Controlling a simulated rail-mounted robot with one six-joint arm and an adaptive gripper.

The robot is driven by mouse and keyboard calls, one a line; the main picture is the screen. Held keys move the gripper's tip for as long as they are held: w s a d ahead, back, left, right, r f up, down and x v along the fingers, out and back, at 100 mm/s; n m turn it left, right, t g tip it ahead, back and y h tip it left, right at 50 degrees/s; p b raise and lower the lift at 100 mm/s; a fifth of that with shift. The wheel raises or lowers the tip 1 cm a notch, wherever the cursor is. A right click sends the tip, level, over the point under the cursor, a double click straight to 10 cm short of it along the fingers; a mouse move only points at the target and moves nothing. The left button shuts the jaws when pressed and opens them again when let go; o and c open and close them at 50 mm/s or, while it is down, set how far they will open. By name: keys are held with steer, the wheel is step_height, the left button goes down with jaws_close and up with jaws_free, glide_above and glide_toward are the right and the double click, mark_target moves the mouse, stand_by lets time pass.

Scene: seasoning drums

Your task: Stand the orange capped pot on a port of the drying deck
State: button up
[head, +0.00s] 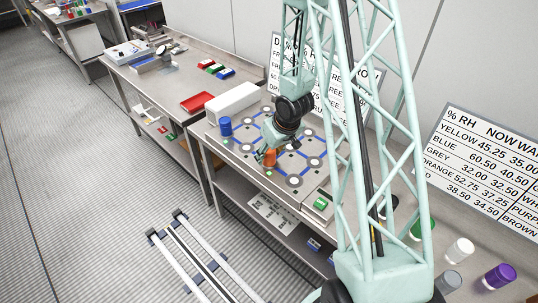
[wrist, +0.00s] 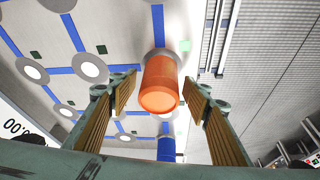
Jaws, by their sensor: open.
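The orange capped pot (head: 270,158) is at the near edge of the drying deck (head: 276,178), a grey panel with pale round ports joined by blue lines. My gripper (head: 267,153) is low over the deck at the pot. In the wrist view the orange pot (wrist: 160,85) lies between the two fingers of my gripper (wrist: 162,84), with a gap on each side. The fingers are open. Part of a pale port ring shows at the pot's far end; the contact there is hidden, and I cannot tell whether it is fully seated.
A blue pot (head: 225,127) stands at the deck's left corner. A white box (head: 232,102) is behind it, and a red tray (head: 198,103) is farther left. Green (head: 421,229), white (head: 459,250) and purple (head: 498,276) pots stand at right. Several ports look empty.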

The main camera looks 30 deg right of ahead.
steer(key=p+v, duration=0.2)
steer(key=v, duration=1)
steer(key=shift+p, duration=0.4)
steer(key=shift+r, duration=0.15)
steer(key=shift+r, duration=0.1)
stand_by(0.3)
steer(key=s+a+r+h, duration=0.15)
steer(key=s+r, duration=0.25)
steer(key=r, duration=0.5)
steer(key=s+a+r+m, duration=0.15)
steer(key=s+r, duration=0.25)
steer(key=r, duration=0.5)
steer(key=s+a+r+h, duration=0.1)
steer(key=s+a+r, duration=0.25)
steer(key=r, duration=0.55)
steer(key=s+a+r, duration=0.3)
steer(key=s+a, duration=0.1)
steer(key=s, duration=0.4)
steer(key=s+a+r+y, duration=0.1)
steer(key=s+a+r, duration=0.3)
steer(key=s, duration=0.4)
steer(key=s+a+r+y, duration=0.1)
steer(key=s+a+r, duration=0.2)
steer(key=s+a, duration=0.2)
steer(key=s, duration=0.2)
steer(key=shift+s+r+g, duration=0.2)
steer(key=shift+s+g, duration=0.1)
steer(key=shift+s, duration=0.1)
